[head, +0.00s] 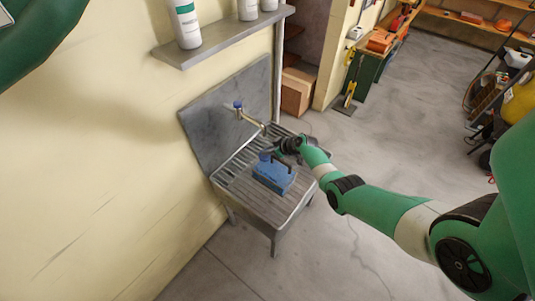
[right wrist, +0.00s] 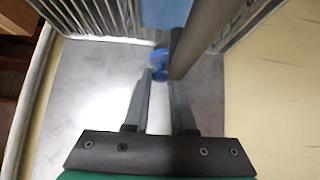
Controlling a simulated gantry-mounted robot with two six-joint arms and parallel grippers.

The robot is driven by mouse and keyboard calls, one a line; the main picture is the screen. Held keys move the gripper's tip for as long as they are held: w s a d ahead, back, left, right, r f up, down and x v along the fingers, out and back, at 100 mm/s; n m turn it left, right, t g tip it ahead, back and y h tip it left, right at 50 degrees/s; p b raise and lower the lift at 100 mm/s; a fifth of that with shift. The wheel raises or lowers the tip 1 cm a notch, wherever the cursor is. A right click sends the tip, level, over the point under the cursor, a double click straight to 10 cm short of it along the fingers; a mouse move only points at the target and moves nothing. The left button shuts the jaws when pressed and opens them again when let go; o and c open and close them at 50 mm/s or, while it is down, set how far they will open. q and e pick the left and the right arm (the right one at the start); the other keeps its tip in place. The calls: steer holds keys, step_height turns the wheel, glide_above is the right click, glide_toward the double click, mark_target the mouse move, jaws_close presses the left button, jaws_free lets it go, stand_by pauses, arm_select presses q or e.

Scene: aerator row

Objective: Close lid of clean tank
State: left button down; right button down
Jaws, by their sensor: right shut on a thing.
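A blue box-shaped tank (head: 272,178) stands on the slatted metal sink top. A dark bar (head: 281,163) rises from its top, beside a small blue piece (head: 265,156). My right gripper (head: 274,153) is just behind and above the tank. In the right wrist view its fingers (right wrist: 160,80) close on a round blue knob-like piece (right wrist: 160,58). A thick grey bar (right wrist: 200,38) passes close to the right fingertip. Part of the tank (right wrist: 165,10) shows at the top edge there. I cannot tell the lid's angle. My left gripper is out of view.
The sink (head: 258,205) stands against a cream wall with a tall metal backsplash (head: 222,120). A tap (head: 248,115) with a blue top reaches over it. A shelf (head: 215,42) with white bottles hangs above. Open floor (head: 390,145) lies to the right.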

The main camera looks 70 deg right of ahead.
steer(key=shift+f, duration=0.15)
stand_by(0.4)
steer(key=c, duration=0.7)
jaws_free()
steer(key=shift+c, duration=0.2)
steer(key=shift+s+a+r+p, duration=0.1)
steer(key=shift+s+r+p, duration=0.2)
steer(key=shift+r, duration=0.1)
steer(key=p+v, duration=1)
steer(key=p, duration=0.1)
steer(key=shift+s, duration=0.3)
